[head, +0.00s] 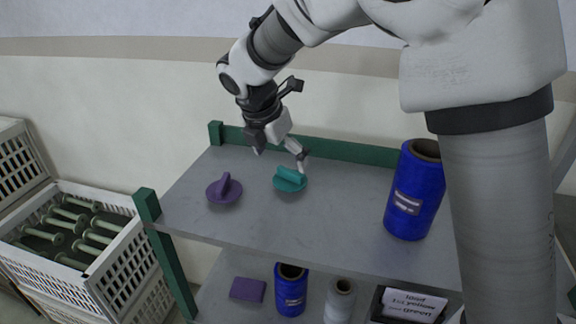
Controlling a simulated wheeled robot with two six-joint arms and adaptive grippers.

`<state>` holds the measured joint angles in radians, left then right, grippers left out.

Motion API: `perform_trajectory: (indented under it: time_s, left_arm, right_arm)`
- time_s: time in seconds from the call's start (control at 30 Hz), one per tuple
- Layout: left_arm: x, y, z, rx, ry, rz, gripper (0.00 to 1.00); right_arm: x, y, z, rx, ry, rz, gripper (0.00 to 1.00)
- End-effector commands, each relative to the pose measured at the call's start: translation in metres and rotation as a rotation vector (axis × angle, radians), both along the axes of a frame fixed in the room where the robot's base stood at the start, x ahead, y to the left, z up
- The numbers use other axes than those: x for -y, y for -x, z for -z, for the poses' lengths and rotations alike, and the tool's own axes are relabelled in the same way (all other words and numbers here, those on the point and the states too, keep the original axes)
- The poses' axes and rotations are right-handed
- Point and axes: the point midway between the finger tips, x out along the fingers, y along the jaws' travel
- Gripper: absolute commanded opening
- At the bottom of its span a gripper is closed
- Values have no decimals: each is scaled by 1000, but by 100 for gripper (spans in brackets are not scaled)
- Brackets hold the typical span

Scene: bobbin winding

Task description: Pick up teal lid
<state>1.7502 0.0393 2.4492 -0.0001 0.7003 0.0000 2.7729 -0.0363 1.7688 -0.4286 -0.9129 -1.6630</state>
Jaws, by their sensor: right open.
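The teal lid (290,180), a round disc with a raised bar handle, lies on the grey top shelf (330,215). My right gripper (279,160) is open just above and behind the teal lid. One finger is close to the lid's handle; I cannot tell whether it touches. The other finger is to the left, and nothing is held between them. My left gripper is not in view.
A purple lid (224,190) lies left of the teal one. A blue spool (416,190) stands at the right of the shelf. Green edging (345,151) runs along the back. White crates (125,262) with bobbins stand at the left. The lower shelf holds spools and a framed note (411,304).

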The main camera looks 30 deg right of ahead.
Motion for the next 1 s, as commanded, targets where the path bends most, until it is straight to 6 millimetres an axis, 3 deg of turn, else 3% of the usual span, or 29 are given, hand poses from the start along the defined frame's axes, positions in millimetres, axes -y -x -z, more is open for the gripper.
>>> perform_trajectory:
  time_s: [0.4,0.63,0.77,1.0]
  left_arm:
    - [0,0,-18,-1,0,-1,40]
    - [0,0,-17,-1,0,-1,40]
    - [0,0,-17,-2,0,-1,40]
    - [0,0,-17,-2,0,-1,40]
  right_arm:
    - [27,-9,56,-3,-1,-1,100]
    - [28,-10,60,1,0,-1,100]
    - [28,-10,60,0,0,-1,62]
    - [28,-10,60,0,0,-1,57]
